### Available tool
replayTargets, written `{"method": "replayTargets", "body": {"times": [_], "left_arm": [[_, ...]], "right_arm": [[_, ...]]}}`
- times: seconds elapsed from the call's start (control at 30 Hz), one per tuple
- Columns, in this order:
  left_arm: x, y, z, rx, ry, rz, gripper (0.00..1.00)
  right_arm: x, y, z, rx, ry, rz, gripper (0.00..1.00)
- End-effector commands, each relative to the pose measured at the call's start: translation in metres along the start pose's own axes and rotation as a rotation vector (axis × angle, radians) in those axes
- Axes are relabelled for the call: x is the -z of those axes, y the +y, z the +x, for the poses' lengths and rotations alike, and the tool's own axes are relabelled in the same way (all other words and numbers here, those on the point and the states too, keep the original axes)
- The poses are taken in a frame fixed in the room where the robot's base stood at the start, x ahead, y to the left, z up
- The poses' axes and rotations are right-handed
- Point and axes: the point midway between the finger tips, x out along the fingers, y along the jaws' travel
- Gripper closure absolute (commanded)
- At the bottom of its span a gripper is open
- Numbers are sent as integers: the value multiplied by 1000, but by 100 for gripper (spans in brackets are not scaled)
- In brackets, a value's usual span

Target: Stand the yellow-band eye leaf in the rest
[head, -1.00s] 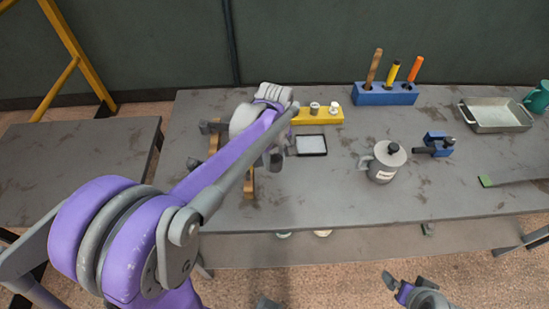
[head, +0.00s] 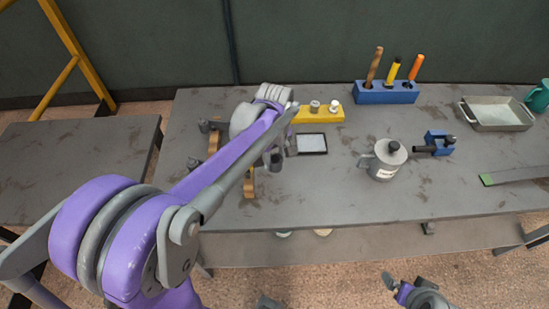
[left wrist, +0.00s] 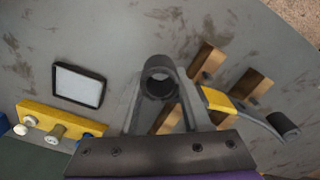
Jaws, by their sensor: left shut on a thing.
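The eye leaf is a dark grey curved strip with a yellow band (left wrist: 217,98) and a rolled end (left wrist: 285,122) in the left wrist view. My left gripper (left wrist: 160,88) is shut on the leaf near a round grey eye between its fingertips. In the head view the gripper (head: 273,160) is partly hidden by my own purple arm. The rest shows as tan wooden blocks (left wrist: 250,85) beneath the leaf, and as a wooden piece (head: 249,184) in the head view. I cannot tell whether the leaf touches the rest. My right gripper (head: 399,288) is low, in front of the table.
A framed pale panel (head: 312,143) and a yellow block with knobs (head: 320,115) lie close by. A grey lidded pot (head: 383,165), blue tool (head: 437,144), blue handle rack (head: 385,95), metal tray (head: 496,115) and green-ended strip (head: 510,177) are further right.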

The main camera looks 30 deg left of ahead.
Motion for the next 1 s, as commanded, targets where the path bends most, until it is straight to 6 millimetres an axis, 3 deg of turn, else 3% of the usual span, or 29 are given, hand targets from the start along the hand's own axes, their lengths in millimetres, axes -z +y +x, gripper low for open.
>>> {"method": "replayTargets", "body": {"times": [1.0], "left_arm": [[0,0,16,1,1,0,100]], "right_arm": [[-9,0,10,0,-6,0,0]]}}
